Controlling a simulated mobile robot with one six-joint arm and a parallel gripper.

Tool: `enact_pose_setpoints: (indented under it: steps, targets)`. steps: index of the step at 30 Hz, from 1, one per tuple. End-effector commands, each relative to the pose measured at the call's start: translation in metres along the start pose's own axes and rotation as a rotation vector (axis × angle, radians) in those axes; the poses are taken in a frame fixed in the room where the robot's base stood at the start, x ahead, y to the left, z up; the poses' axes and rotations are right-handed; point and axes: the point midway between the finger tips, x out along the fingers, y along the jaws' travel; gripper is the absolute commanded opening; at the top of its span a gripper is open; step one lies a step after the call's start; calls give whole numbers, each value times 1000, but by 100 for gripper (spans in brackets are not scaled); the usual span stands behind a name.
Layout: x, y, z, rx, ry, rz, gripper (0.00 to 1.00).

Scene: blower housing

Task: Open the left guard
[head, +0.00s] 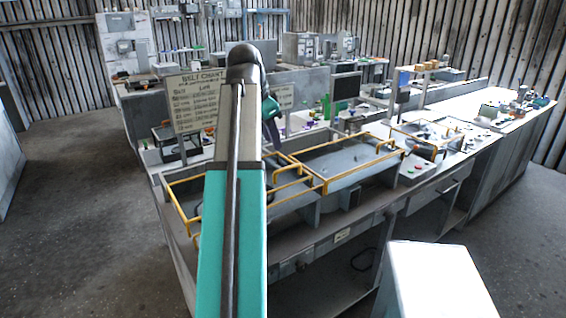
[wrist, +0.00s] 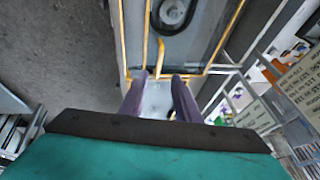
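The left guard (head: 178,209) is a yellow-barred frame at the left end of the bench, lying low over a grey recess. My arm hides much of it in the head view. In the wrist view the guard's yellow bars (wrist: 221,45) frame a dark oval part, and a short yellow handle (wrist: 160,48) stands at the near bar. My gripper (wrist: 160,76) is open, its two purple fingers apart. The handle's lower end shows between the fingertips in the picture; I cannot tell the depth gap. The fingertips are hidden in the head view.
A middle guard (head: 330,184) and a right guard (head: 437,146) also lie flat along the bench. A belt chart board (head: 193,102) stands behind the left guard. A white box-like shape (head: 440,275) is at the lower right. Floor is open at left.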

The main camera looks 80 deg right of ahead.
Motion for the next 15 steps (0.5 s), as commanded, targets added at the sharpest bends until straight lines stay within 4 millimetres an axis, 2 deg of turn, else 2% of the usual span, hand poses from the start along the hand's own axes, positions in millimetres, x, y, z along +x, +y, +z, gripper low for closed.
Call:
enact_pose_setpoints:
  steps: [15]
  targets:
    - [54,2,-1,2,0,2,29]
